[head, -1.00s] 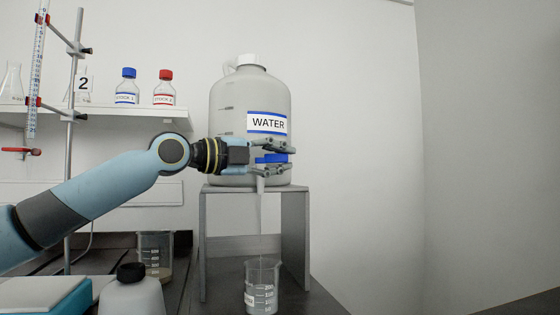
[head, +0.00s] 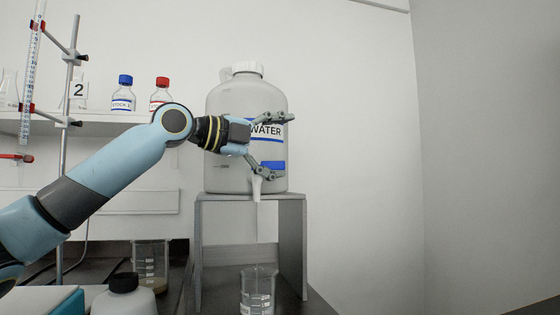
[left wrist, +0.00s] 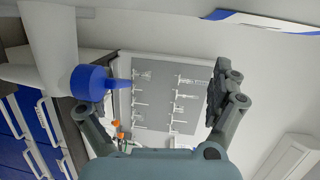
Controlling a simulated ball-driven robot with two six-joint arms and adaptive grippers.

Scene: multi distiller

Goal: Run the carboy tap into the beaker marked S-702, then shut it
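The white carboy (head: 222,125) labelled WATER stands on a grey stand. Its blue tap handle (head: 274,164) is low on the front, above a pale spout (head: 257,187). A thin pale streak runs down below the spout. A clear beaker (head: 257,290) stands beneath; its label is too small to read. My left gripper (head: 279,146) is open in front of the carboy, its lower finger overlapping the tap area. In the left wrist view the blue handle (left wrist: 92,83) is near the left-hand finger of my open gripper (left wrist: 150,100), not clasped. My right gripper is out of view.
The grey stand (head: 291,250) has legs on both sides of the beaker. Another beaker (head: 150,262) and a dark-capped bottle (head: 124,300) stand to the left. A metal rod stand (head: 67,120) and a shelf with bottles are at far left. The right side is bare wall.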

